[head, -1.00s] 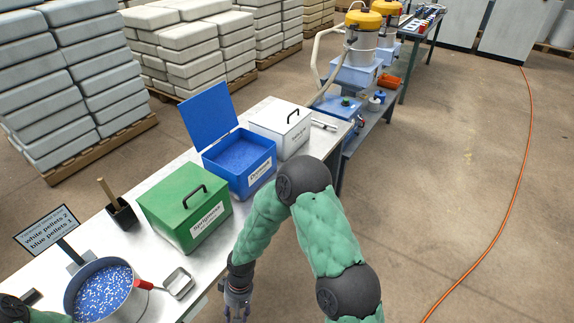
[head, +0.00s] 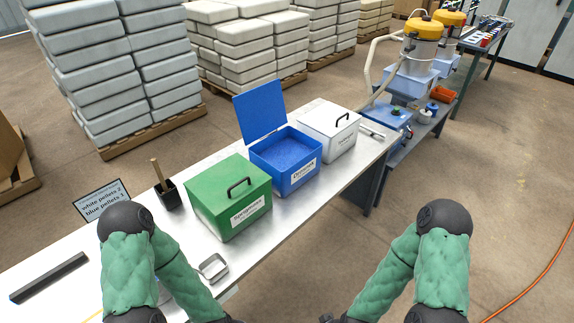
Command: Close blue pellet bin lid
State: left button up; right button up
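The blue pellet bin (head: 296,178) stands on the metal table between the green bin and the white bin. Its blue lid (head: 260,111) is raised and leans up and back at the bin's rear left. Blue pellets (head: 287,152) show inside. My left arm enters at the lower left and my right arm at the lower right. Both are well apart from the blue bin. My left gripper is cut off at the bottom edge. Only the top of what may be my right gripper (head: 333,319) shows at the bottom edge, so its fingers cannot be made out.
The closed green bin (head: 228,197) stands left of the blue bin, the closed white bin (head: 328,131) right of it. A black holder (head: 168,195), a sign (head: 104,200), a metal scoop (head: 214,267) and a dark bar (head: 48,277) are on the table (head: 58,252).

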aim_at(261, 110)
jog(key=i+l, duration=0.3)
jog(key=i+l+u, duration=0.15)
jog(key=u, duration=0.2)
jog(key=i+l+u, duration=0.1)
jog(key=l+u, duration=0.25)
jog(key=i+l+u, duration=0.1)
jog(key=u, duration=0.2)
